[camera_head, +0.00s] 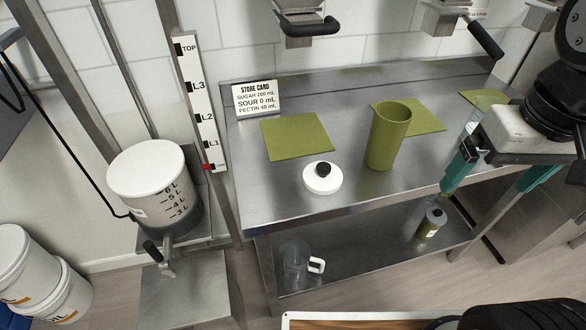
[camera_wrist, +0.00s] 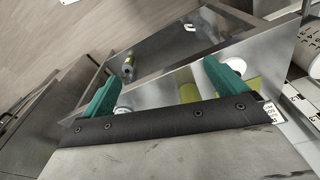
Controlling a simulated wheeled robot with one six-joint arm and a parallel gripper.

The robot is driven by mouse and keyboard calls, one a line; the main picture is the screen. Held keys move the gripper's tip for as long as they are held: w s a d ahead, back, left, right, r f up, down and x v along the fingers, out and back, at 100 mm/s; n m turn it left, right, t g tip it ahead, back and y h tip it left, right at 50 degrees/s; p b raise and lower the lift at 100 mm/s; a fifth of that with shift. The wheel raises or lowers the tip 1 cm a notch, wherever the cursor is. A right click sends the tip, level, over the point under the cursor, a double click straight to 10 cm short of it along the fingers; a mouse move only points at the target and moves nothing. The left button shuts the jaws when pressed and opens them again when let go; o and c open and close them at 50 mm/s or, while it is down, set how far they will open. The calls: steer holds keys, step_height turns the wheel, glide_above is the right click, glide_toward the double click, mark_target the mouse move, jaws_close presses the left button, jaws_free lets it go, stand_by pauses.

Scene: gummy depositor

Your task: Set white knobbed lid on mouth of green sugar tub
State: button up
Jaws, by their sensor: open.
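The white lid (camera_head: 322,183) with a black knob lies knob up on the steel table, left of the green tub. The green tub (camera_head: 384,145) stands upright with its mouth open and uncovered, overlapping a green mat in the picture. My gripper (camera_head: 467,208) is open and empty, right of the tub near the table's front edge, apart from both. In the wrist view the teal fingers of my gripper (camera_wrist: 163,68) are spread wide.
Green mats (camera_head: 296,137) lie on the table, and a store card (camera_head: 256,98) stands at its back left. Dispenser handles (camera_head: 308,28) hang above the back.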

steer(key=w+a+f+n, duration=0.1)
steer(key=w+a+f, duration=0.1)
steer(key=w+a, duration=0.55)
steer(key=n+g, duration=0.1)
steer(key=n, duration=0.1)
glide_above(324, 166)
steer(key=f, duration=0.8)
steer(key=shift+s+f, duration=0.35)
steer(key=shift+s, duration=0.05)
steer(key=f, duration=0.6)
steer(key=shift+w+f, duration=0.2)
steer(key=shift+w, duration=0.2)
steer(key=shift+f, duration=0.55)
steer(key=c, duration=0.9)
